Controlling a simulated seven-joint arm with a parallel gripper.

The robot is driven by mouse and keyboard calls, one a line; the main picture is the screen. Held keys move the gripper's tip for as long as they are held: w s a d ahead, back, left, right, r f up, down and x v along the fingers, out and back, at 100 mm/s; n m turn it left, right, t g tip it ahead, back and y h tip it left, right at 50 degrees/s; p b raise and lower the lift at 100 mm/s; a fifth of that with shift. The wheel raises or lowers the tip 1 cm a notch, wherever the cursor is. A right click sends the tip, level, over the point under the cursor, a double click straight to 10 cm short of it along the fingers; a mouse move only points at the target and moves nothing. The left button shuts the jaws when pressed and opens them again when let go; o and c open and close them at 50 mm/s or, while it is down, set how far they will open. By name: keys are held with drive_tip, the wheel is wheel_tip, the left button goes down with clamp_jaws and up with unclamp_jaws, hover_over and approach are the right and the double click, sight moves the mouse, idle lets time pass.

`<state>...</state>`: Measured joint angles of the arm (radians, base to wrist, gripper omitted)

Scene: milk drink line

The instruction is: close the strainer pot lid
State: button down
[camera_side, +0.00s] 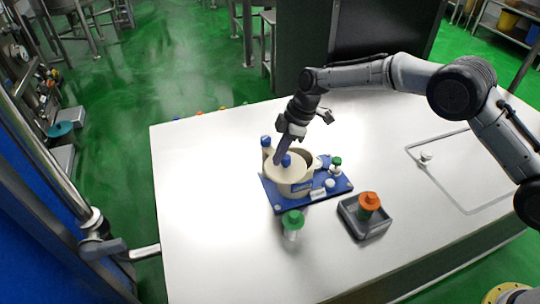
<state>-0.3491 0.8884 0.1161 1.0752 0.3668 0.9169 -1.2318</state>
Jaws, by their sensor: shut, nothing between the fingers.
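The strainer pot (291,183) is a beige round vessel standing on a blue base board (340,186) near the middle of the white table. A beige lid (283,168) with a blue knob (286,160) shows at the pot's top; I cannot tell whether it is fully seated. A second blue-topped beige part (266,145) rises at the pot's back left.
A green-capped bottle (293,220) stands in front of the board. A dark tray (364,220) to the right holds an orange-capped green container (369,203). Small white and green-capped items (335,163) sit on the board's right. The table's left part is clear.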

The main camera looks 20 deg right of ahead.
drive_tip(key=d+n, duration=0.1)
drive_tip(key=n, duration=0.1)
drive_tip(key=w+d+n+g, duration=0.1)
drive_tip(key=d+n, duration=0.1)
drive_tip(key=shift+d+n+g, duration=0.3)
drive_tip(key=shift+w+d, duration=0.25)
drive_tip(key=shift+d, duration=0.1)
drive_tip(key=shift+d, duration=0.1)
